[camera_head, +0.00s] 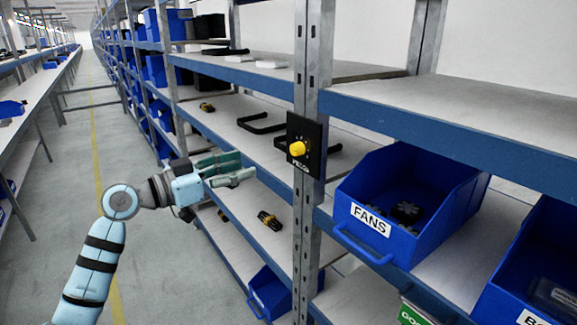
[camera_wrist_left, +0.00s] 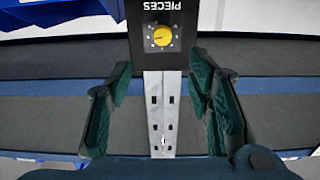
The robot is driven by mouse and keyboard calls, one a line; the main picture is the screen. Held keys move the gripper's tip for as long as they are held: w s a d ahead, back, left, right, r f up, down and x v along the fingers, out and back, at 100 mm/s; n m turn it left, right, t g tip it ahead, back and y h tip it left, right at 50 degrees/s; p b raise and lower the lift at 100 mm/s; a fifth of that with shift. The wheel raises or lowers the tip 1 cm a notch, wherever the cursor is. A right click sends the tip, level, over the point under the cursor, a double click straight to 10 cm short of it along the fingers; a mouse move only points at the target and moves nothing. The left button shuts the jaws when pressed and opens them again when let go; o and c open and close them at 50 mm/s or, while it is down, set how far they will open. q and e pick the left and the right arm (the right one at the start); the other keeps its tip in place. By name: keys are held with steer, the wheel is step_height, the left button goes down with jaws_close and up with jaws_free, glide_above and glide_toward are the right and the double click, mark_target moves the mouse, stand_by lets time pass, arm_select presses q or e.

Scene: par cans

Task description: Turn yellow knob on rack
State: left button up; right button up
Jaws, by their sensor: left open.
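The yellow knob (camera_head: 297,149) sits on a black panel (camera_head: 313,158) fixed to the grey rack post. In the left wrist view the knob (camera_wrist_left: 160,36) is at the top centre, on the panel with the word PIECES upside down above it. My left gripper (camera_head: 247,168) is open and empty, to the left of the knob and a little lower, its green fingers pointing toward the post. In the left wrist view the fingers stand on either side of the post, below the knob, apart from it. My right gripper is not in view.
A blue bin labelled FANS (camera_head: 408,200) stands on the shelf right of the post. Black handles (camera_head: 262,122) lie on the shelf behind the panel. Blue-edged shelves (camera_head: 450,128) extend both ways. The aisle floor (camera_head: 150,235) at left is clear.

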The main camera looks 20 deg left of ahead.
mark_target(293, 151)
arm_select(q)
steer(key=p+x, duration=0.1)
steer(key=x, duration=1.3)
steer(key=shift+w+a+p, duration=0.1)
steer(key=shift+a+p, duration=0.1)
steer(key=shift+p, duration=0.1)
steer(key=shift+f, duration=0.1)
steer(key=shift+c, duration=0.3)
jaws_close()
